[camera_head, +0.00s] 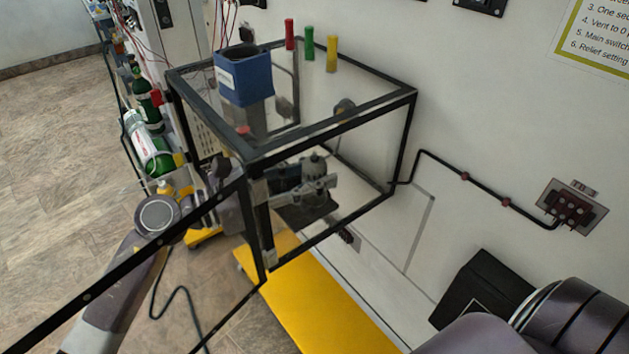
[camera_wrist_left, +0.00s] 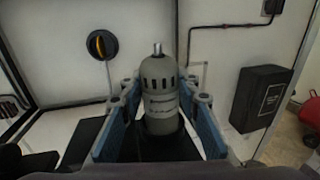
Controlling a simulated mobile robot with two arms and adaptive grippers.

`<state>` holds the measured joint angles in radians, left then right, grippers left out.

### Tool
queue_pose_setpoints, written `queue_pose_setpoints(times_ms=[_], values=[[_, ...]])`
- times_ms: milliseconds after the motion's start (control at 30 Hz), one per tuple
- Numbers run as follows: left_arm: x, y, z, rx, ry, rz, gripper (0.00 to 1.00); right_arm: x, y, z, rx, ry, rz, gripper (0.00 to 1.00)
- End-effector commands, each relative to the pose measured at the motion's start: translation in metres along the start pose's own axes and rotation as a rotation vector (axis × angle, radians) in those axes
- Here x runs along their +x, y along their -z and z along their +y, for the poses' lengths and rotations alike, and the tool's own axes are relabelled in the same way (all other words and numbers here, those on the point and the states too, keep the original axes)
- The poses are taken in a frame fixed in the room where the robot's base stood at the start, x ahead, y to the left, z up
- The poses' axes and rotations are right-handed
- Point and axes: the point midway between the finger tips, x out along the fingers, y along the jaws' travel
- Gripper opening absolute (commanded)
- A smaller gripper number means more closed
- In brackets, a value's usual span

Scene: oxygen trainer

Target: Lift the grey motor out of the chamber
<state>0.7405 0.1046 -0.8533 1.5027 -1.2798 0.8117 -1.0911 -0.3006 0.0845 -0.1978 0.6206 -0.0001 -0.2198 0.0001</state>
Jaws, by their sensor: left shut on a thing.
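The chamber (camera_head: 404,140) is a clear box with a black frame, mounted against the white wall. The grey motor (camera_head: 314,168) is inside it, upright, above a dark plate. In the left wrist view the motor (camera_wrist_left: 159,98) has a domed, slotted top and a metal shaft pointing up. My left gripper (camera_head: 303,188) reaches into the chamber from the left and is shut on the motor. In the left wrist view its blue-sided fingers (camera_wrist_left: 160,90) stand on both sides of the motor. The motor's base is hidden, so I cannot tell whether it touches the plate. My right gripper is out of view.
A black-edged panel (camera_head: 110,268) extends to the lower left beside my left arm. A yellow platform (camera_head: 310,305) lies below. Gas bottles (camera_head: 150,150) stand behind left.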

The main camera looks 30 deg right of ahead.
Motion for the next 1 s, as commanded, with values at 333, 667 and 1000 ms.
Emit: queue_pose_setpoints(times_ms=[333, 667, 1000], values=[[0.000, -0.002, 0.000, 0.001, 0.000, -0.003, 0.00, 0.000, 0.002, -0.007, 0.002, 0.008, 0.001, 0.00], [0.000, -0.013, 0.000, 0.007, 0.001, -0.002, 0.00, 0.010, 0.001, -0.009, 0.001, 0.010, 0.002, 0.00], [-0.010, -0.009, 0.006, -0.091, 0.000, -0.159, 0.00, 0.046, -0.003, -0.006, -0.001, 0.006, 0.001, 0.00]])
